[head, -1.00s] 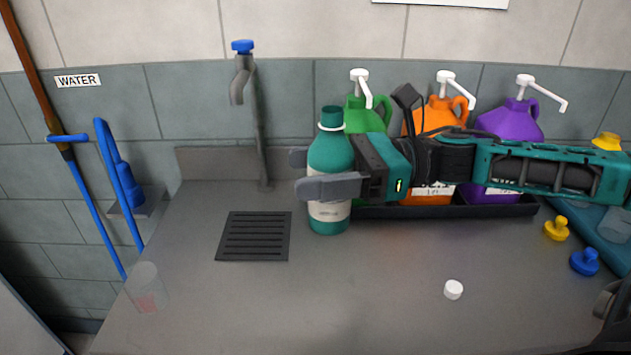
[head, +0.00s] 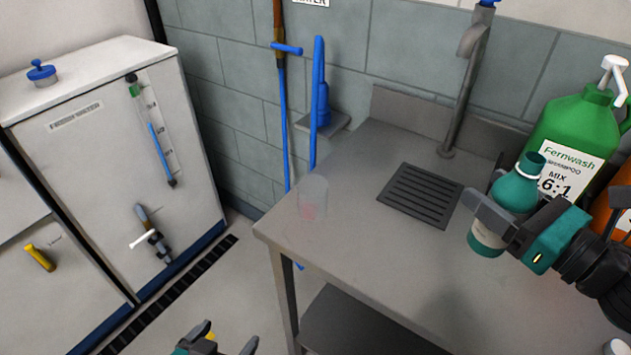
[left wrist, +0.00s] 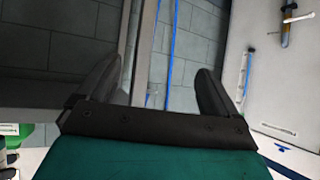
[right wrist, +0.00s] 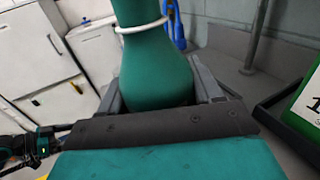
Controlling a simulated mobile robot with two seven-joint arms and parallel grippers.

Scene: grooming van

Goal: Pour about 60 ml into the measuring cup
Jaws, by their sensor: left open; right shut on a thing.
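The measuring cup (head: 313,198) is clear, with a reddish patch low on it, and stands upright near the left end of the steel counter. A teal bottle (head: 517,187) with a teal cap and white neck ring is in my right gripper (head: 490,217), which is shut around its body. The bottle also fills the middle of the right wrist view (right wrist: 150,68), between the fingers. It looks about upright, to the right of the cup and well apart from it. My left gripper (head: 228,340) is open and empty, low in the head view, below and left of the counter; its spread fingers show in the left wrist view (left wrist: 155,90).
A drain grate (head: 420,197) and a tap (head: 467,75) lie between cup and bottle. A green jug (head: 575,130) and an orange jug stand at the right. A blue-handled tool (head: 318,105) hangs behind the cup. A white cabinet (head: 110,150) is at left; the counter's front is clear.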

